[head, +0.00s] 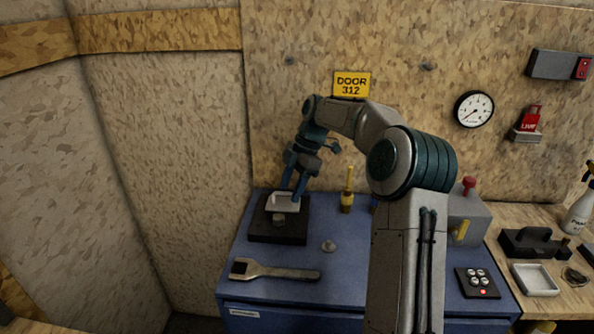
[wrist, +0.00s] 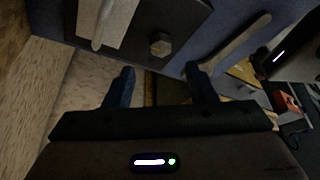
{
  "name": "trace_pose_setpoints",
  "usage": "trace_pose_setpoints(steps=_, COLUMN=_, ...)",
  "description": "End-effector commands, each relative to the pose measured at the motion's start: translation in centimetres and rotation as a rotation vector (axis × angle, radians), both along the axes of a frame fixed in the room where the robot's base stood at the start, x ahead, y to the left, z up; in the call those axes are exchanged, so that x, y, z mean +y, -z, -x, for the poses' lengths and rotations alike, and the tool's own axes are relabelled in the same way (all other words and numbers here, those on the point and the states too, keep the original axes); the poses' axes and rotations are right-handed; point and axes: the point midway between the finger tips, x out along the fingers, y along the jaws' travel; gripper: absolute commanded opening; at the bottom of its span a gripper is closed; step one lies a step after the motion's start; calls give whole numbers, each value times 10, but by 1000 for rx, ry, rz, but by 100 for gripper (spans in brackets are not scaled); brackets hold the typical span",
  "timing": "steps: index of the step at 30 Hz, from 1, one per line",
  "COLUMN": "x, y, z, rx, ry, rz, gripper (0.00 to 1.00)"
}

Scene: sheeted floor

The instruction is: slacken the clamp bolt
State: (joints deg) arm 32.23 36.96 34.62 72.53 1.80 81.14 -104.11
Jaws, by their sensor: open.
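The clamp bolt shows a hex head (head: 279,220) at the front of a dark square base (head: 262,236) on the blue cabinet top. It also shows in the wrist view (wrist: 160,43), beyond the gap between my fingers. A pale block or plate (head: 284,201) sits on the base behind the bolt. My gripper (head: 292,194) points down over the base near the pale piece, its fingers apart. In the wrist view my gripper (wrist: 160,80) is open with nothing between the fingers. A grey open-ended wrench (head: 275,271) lies flat on the cabinet top in front of the base.
A small metal knob-like part (head: 328,246) lies right of the base. A yellow-and-brass tool (head: 347,190) stands behind it. A grey box with a red knob (head: 468,215) and a dark button pad (head: 477,282) are to the right. The left wall is close to the cabinet.

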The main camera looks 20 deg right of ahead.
Motion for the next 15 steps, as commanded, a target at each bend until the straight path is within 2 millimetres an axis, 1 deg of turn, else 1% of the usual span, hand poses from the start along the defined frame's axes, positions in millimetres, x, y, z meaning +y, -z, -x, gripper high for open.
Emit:
trace_pose_setpoints(steps=1, x=-5, y=-11, z=-2, rx=-4, ry=2, rz=0, gripper=51)
trace_pose_setpoints(steps=3, x=-10, y=-24, z=-3, rx=-4, ry=2, rz=0, gripper=51)
trace_pose_setpoints(steps=6, x=-15, y=-37, z=-4, rx=-2, ry=1, rz=0, gripper=51)
trace_pose_setpoints(steps=10, x=-19, y=-48, z=-4, rx=-1, ry=0, rz=0, gripper=51)
trace_pose_setpoints(steps=15, x=-21, y=-52, z=-4, rx=0, ry=0, rz=-1, gripper=51)
